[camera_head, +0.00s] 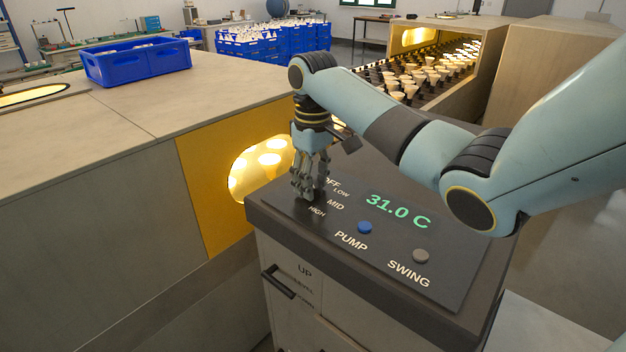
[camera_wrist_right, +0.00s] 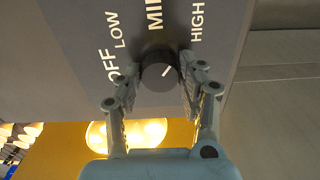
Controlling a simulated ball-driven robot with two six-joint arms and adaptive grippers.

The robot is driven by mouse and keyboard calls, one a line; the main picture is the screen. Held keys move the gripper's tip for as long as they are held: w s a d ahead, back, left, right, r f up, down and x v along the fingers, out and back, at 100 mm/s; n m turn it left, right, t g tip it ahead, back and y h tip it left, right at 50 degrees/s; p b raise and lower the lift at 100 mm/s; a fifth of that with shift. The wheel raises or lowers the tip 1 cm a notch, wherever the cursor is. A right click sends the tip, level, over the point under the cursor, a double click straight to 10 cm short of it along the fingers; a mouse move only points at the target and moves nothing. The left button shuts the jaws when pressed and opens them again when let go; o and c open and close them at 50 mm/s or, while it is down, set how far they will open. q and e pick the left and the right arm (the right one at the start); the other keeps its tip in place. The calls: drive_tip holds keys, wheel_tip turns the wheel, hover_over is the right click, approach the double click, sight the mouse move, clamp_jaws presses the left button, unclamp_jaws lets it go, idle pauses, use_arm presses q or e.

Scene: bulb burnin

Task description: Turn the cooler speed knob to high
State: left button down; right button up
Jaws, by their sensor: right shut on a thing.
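The cooler speed knob (camera_wrist_right: 158,76) is a dark round knob in the right wrist view. My right gripper (camera_wrist_right: 161,78) has its two fingers shut on the knob's sides. The knob's short white mark points up and right, roughly toward the HIGH label (camera_wrist_right: 197,22). The MID label (camera_wrist_right: 155,12), LOW label (camera_wrist_right: 120,30) and OFF label (camera_wrist_right: 110,63) lie further left. In the head view my right gripper (camera_head: 306,186) points down at the cooler's top panel (camera_head: 420,272) and hides the knob. My left gripper is not in view.
The panel also has a blue PUMP button (camera_head: 364,228), a grey SWING button (camera_head: 420,256) and a display (camera_head: 397,211) reading 31.0 C. A yellow panel (camera_head: 207,197) with a lit window stands close behind the cooler. A blue crate (camera_head: 138,66) sits on the casing at left.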

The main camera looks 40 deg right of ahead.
drive_tip(key=shift+m, duration=0.8)
drive_tip(key=o, duration=1.2)
wheel_tip(320, 180, up, 8)
drive_tip(key=shift+f, duration=0.2)
drive_tip(key=shift+f, duration=0.1)
